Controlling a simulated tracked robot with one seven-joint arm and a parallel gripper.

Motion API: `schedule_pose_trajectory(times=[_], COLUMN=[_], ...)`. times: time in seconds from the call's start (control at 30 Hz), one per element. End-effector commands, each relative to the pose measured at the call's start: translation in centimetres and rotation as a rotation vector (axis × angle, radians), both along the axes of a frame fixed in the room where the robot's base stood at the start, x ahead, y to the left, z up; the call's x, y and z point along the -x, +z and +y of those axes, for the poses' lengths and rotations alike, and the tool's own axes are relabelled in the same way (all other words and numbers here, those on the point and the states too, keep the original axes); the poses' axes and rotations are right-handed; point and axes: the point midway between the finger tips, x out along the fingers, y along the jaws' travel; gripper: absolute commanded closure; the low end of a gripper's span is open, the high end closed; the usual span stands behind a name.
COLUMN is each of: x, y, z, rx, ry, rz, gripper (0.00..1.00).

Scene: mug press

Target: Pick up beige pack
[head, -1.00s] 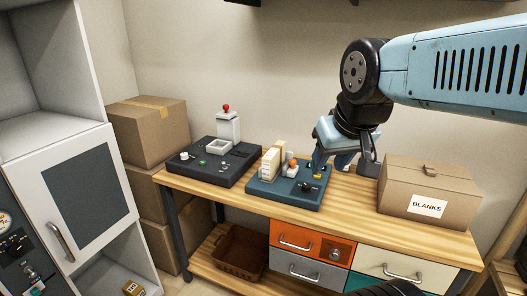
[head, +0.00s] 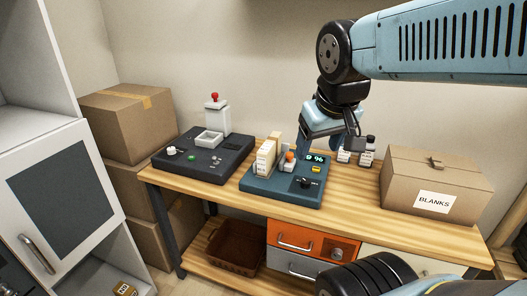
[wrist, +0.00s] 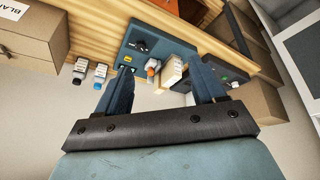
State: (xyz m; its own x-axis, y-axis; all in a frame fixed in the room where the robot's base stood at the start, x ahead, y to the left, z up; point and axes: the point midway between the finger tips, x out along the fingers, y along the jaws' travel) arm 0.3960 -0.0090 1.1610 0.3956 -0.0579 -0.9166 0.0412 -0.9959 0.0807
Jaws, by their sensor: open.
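A beige pack (head: 265,158) with a printed label stands upright on the left part of the blue-grey machine (head: 284,190) on the bench. In the wrist view the beige pack (wrist: 172,72) shows between my two fingers, beyond their tips. My gripper (head: 305,143) hangs above and behind the machine's right back part in the head view, to the right of the pack and apart from it. In the wrist view my gripper (wrist: 158,72) has its fingers spread wide with nothing held.
An orange-capped bottle (head: 289,158) stands close right of the pack. A dark press (head: 198,158) with a red knob stands left. Bare wood (head: 350,215) lies in front.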

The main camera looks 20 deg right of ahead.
Motion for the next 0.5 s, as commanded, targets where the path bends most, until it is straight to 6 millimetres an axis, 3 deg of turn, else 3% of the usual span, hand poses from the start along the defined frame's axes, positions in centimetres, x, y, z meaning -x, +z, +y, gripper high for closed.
schedule_pose_trajectory(times=[0.2, 0.5], x=[-1.6, -4.3], y=[-3.5, -6.9], z=[-2.2, -5.3], rx=[0.218, 0.557], ry=[0.106, 0.284], rz=[0.221, 0.502], gripper=[0.28, 0.28])
